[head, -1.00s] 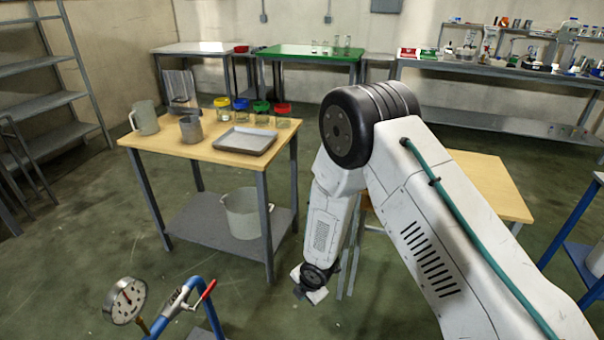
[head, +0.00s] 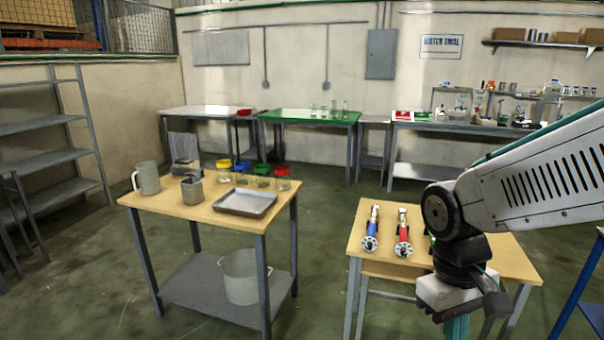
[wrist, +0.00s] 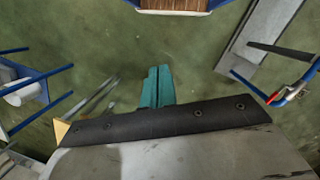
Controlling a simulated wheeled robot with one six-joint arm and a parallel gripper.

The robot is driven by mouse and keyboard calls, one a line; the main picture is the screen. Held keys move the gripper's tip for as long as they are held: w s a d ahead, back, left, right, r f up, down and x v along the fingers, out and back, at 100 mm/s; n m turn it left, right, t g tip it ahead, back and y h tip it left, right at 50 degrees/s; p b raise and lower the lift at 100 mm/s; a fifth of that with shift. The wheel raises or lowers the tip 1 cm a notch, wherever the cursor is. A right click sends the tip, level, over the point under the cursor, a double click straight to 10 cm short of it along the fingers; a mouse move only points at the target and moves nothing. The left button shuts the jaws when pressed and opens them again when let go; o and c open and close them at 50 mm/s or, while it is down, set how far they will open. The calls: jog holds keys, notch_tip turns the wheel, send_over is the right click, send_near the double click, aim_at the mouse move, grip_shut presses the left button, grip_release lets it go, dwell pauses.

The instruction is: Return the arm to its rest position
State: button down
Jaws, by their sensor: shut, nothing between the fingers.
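My arm (head: 535,175) reaches in from the right edge of the head view, and its wrist hangs down in front of the right wooden table. My gripper (head: 456,328) points down at the bottom of that view, its teal fingers cut off by the frame edge. In the wrist view, the two teal fingers of my gripper (wrist: 157,85) lie side by side, shut, with nothing between them, above the green floor.
The right wooden table (head: 380,260) holds a blue tool (head: 371,230) and a red tool (head: 403,232). The left wooden table (head: 165,200) carries a metal tray (head: 245,202), jugs and lidded jars. A blue frame (head: 580,285) stands at the right edge. Floor between the tables is open.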

jog(key=s+d+r+m+t+y, duration=0.1)
jog(key=s+d+r+m+t, duration=0.2)
jog(key=s+r, duration=0.5)
jog(key=shift+s, duration=0.15)
jog(key=shift+d+r, duration=0.1)
dwell(1.9)
